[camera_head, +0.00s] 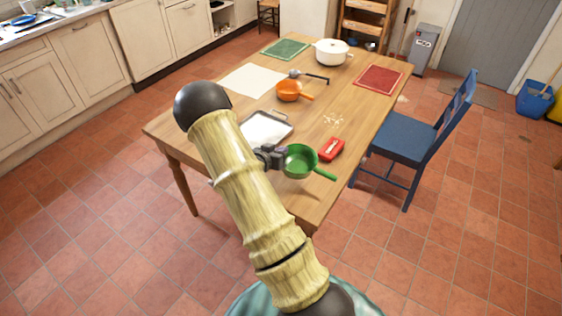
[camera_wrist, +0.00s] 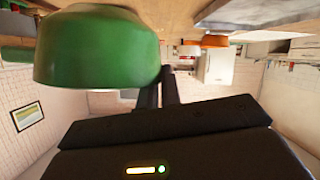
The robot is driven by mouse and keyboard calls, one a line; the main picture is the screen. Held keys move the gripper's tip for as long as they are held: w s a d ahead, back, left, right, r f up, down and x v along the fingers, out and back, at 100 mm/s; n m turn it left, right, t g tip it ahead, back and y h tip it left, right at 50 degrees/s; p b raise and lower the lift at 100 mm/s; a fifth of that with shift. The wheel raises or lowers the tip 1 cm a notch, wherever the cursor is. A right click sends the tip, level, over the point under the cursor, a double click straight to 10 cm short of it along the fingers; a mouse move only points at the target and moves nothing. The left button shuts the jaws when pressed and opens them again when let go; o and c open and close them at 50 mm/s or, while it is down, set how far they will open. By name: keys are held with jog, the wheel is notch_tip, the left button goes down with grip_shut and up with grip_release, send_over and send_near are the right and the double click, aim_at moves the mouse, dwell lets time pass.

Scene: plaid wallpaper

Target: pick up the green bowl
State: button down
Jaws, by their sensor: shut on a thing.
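The green bowl (camera_head: 300,163), which has a straight handle pointing right, shows at the near right part of the wooden table. My gripper (camera_head: 281,158) is at the bowl's left side and shut on its edge. In the wrist view the green bowl (camera_wrist: 95,52) fills the upper left, beside my two dark fingers (camera_wrist: 158,90). The exact contact at the fingertips is hidden behind the bowl. I cannot tell whether the bowl touches the table.
On the wooden table (camera_head: 318,105), a metal tray (camera_head: 265,128) lies left of the bowl and a red box (camera_head: 331,149) close to its right. An orange pan (camera_head: 289,91), a ladle (camera_head: 310,76) and a white pot (camera_head: 331,52) stand farther back. A blue chair (camera_head: 405,141) is at the right.

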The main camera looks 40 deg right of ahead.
notch_tip(320, 180, up, 3)
jog(key=shift+r, duration=0.15)
jog(key=shift+s+d, duration=0.1)
dwell(0.6)
